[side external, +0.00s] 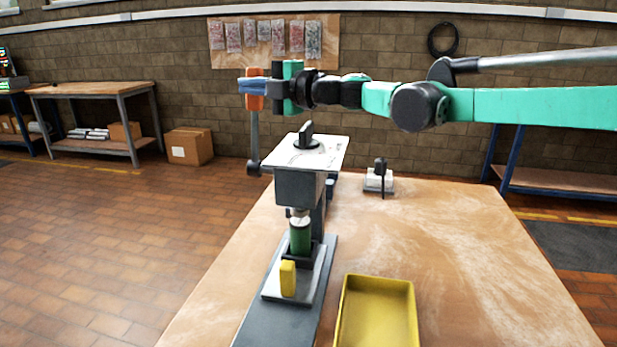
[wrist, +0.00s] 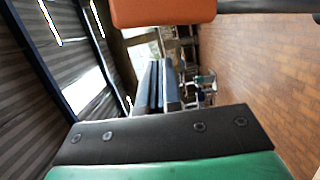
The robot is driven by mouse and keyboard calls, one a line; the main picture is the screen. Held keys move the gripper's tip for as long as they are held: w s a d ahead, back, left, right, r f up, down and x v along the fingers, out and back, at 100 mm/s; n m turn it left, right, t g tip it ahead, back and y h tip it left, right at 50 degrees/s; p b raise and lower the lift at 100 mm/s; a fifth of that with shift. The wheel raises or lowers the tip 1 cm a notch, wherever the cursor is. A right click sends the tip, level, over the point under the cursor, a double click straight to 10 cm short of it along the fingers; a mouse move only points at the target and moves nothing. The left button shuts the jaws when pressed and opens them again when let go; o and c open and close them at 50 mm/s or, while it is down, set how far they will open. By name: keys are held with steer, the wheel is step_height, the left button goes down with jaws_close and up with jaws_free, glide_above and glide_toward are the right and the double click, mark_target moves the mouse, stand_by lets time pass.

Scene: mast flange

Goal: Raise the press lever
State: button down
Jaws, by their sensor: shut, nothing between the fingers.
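The press stands on the bench with a pale top plate (side external: 325,150). Its lever is a grey rod (side external: 254,135) rising nearly upright from a dark pivot (side external: 253,168), with an orange handle (side external: 255,103) at its upper end. My gripper (side external: 252,87) has its blue fingers shut and empty, pointing left across the near side of the handle and hiding its middle. The wrist view shows the shut fingers (wrist: 160,87) and the orange handle (wrist: 165,10) along the top edge. I cannot tell whether they touch.
A green cylinder (side external: 300,236) stands under the press ram, with a yellow block (side external: 288,279) in front. A yellow tray (side external: 377,315) lies on the bench (side external: 455,240) to the right. A small dark-knobbed device (side external: 380,180) stands behind. Air left of the lever is clear.

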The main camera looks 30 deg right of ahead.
steer(key=s+d+m+t+h, duration=0.3)
steer(key=s+d+m+h, duration=0.5)
steer(key=s+d+m, duration=0.25)
steer(key=s+d+f+m+g+h, duration=0.35)
steer(key=s+d+f+m, duration=0.2)
steer(key=m, duration=0.25)
steer(key=s+a+f+m+g+y, duration=0.1)
steer(key=s+a+f+m+g, duration=0.1)
steer(key=s+f+g, duration=0.2)
steer(key=s+a+f+m+g+y, duration=0.1)
steer(key=s+a+f+m+g, duration=0.1)
steer(key=s+f, duration=0.4)
step_height(320, 180, down, 3)
steer(key=shift+a+m+g, duration=0.35)
steer(key=shift+m+g, duration=0.1)
steer(key=shift+g, duration=0.4)
